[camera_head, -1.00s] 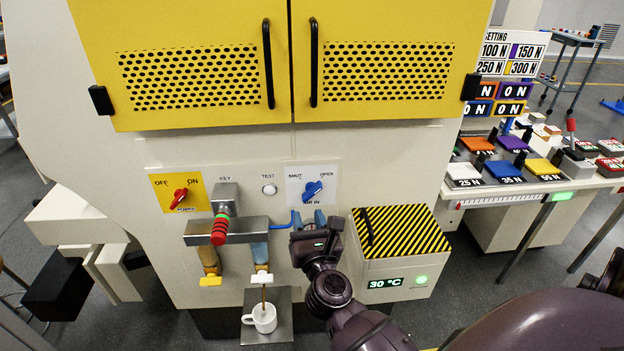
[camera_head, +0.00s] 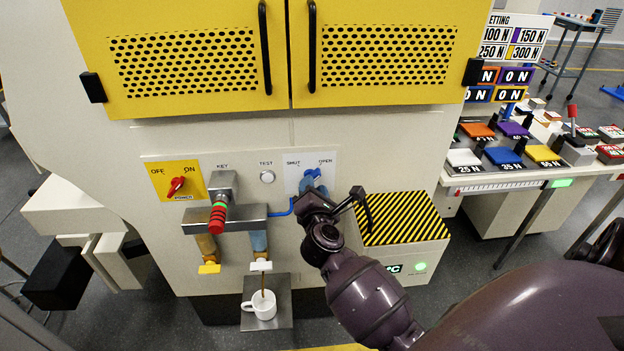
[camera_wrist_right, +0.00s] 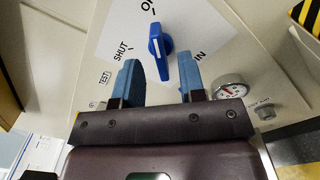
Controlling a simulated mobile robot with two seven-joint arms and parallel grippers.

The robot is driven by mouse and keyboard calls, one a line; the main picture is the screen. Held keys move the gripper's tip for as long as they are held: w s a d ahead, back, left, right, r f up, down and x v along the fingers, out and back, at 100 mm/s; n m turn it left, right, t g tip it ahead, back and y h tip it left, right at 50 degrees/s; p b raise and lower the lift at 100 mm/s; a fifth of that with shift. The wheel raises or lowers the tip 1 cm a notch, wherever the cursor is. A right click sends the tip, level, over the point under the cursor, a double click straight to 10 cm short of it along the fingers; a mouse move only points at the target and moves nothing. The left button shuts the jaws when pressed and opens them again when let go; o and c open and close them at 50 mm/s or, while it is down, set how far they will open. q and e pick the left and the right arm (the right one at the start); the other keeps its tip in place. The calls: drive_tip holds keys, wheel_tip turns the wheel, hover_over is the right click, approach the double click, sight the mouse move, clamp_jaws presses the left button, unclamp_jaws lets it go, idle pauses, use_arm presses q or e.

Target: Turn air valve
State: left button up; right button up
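The blue air valve knob (camera_head: 313,174) sits on the white SHUT/OPEN plate on the machine front. In the right wrist view the knob (camera_wrist_right: 158,46) shows a white mark, and its handle points roughly up toward the OP… lettering, with SHUT to its left. My right gripper (camera_head: 308,187) is just in front of the plate and partly covers the knob in the head view. Its two blue fingers (camera_wrist_right: 160,78) are apart, with the knob between them in the picture; a gap shows on both sides. I cannot tell how deep they reach. My left gripper is not in view.
A mug (camera_head: 262,304) stands below. A striped box (camera_head: 405,220) is right. A gauge (camera_wrist_right: 230,87) is near the right finger.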

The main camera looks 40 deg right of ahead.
drive_tip(key=shift+x, duration=1.8)
clamp_jaws()
